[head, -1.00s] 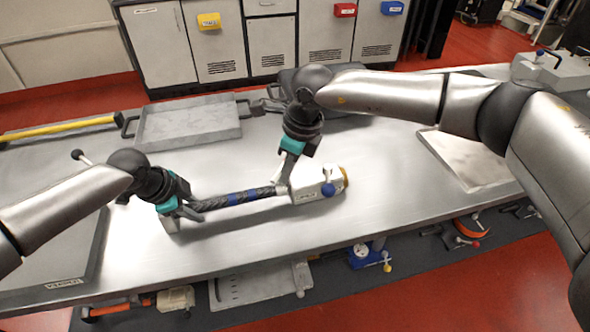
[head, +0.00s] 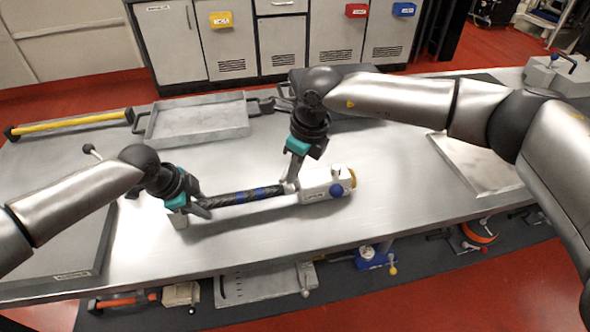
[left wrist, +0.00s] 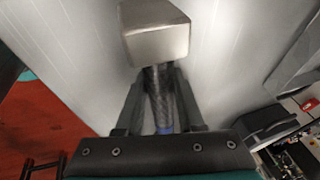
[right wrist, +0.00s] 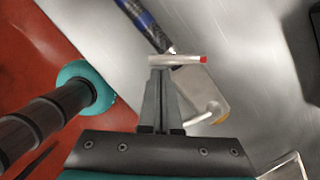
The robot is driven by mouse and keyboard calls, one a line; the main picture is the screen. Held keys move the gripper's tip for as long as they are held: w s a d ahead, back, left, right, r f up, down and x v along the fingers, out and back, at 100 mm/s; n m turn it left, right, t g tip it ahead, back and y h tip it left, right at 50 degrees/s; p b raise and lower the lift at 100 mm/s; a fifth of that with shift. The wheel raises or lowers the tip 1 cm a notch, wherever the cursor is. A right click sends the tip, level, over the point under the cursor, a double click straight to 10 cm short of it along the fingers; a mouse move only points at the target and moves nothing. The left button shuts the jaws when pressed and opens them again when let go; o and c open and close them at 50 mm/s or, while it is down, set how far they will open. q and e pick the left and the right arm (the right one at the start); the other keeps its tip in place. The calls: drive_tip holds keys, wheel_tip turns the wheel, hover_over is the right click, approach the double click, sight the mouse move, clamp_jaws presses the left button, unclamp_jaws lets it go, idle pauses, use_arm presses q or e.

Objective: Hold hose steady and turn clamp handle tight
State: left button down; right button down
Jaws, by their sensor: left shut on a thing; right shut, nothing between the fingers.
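A black braided hose with blue bands (head: 240,197) lies between a small metal block (head: 178,218) at its left end and a white fitting (head: 318,186) with a blue knob at its right. My left gripper (head: 200,208) is shut around the hose near the metal block. The left wrist view shows the braided hose (left wrist: 159,92) between the fingers. The clamp handle (right wrist: 178,60), a pale bar with a red end, stands at the hose's right end. My right gripper (head: 290,180) is shut and empty, its tips against or just behind the bar; contact is unclear.
A grey tray (head: 195,134) lies behind the hose, with a yellow-handled bar (head: 70,124) left of it. Another tray (head: 440,138) is at the right. The table in front of the hose is clear.

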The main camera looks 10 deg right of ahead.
drive_tip(key=shift+a+m, duration=0.35)
drive_tip(key=shift+m, duration=0.75)
drive_tip(key=shift+s+a+f+m+t+h, duration=0.2)
drive_tip(key=shift+f+m+t+h, duration=0.15)
drive_tip(key=shift+m, duration=0.45)
idle(1.7)
drive_tip(key=shift+d+r, duration=0.1)
drive_tip(key=s+d+r, duration=0.2)
drive_tip(key=r, duration=0.3)
drive_tip(key=s+d+r, duration=0.2)
drive_tip(key=r, duration=0.4)
drive_tip(key=shift+s, duration=0.25)
drive_tip(key=shift+r, duration=0.1)
